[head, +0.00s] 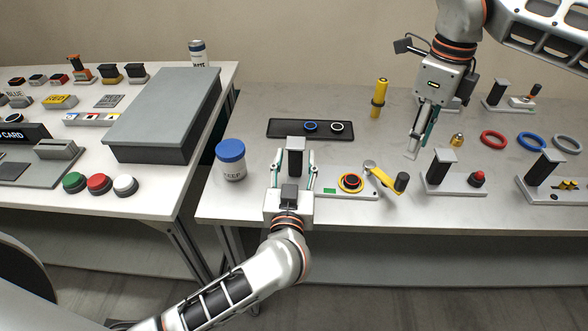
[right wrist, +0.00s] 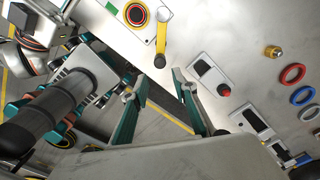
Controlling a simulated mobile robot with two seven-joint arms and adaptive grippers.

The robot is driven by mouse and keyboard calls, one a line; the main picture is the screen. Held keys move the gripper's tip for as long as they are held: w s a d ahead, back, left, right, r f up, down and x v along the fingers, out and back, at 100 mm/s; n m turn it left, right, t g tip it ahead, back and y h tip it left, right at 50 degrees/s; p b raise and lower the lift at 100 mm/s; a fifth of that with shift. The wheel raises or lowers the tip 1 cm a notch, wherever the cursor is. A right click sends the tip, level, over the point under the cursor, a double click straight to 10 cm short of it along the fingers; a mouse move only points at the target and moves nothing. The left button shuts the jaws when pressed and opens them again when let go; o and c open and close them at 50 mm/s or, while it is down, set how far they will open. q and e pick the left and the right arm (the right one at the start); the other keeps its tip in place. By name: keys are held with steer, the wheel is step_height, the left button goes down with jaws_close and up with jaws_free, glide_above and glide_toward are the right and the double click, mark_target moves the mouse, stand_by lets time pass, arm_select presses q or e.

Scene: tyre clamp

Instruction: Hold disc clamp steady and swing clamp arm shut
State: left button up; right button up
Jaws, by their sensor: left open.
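The disc clamp (head: 335,192) is a pale base with a red, yellow and black disc (head: 350,182) and a black post (head: 295,160) at its left. Its yellow clamp arm (head: 383,178) is swung out to the right, off the disc, ending in a black knob (head: 401,182). The right wrist view also shows the disc (right wrist: 137,14) and arm (right wrist: 163,32). My left gripper (head: 294,157) is open, with a finger on either side of the post; contact is unclear. My right gripper (head: 416,150) points down above the table, right of and beyond the knob, open and empty (right wrist: 157,82).
A blue-lidded jar (head: 231,160) stands left of my left gripper. A post-and-base fixture with a red button (head: 477,178) is right of the knob. A black tray (head: 284,128) with rings and a yellow cylinder (head: 379,95) stand behind. Red and blue rings (head: 494,140) lie right.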

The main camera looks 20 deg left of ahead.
arm_select(q)
steer(key=shift+w, duration=0.2)
steer(key=shift+c, duration=0.4)
jaws_close()
steer(key=c, duration=0.6)
jaws_free()
steer(key=c, duration=0.4)
steer(key=shift+c, duration=0.2)
arm_select(e)
steer(key=shift+o, duration=1.2)
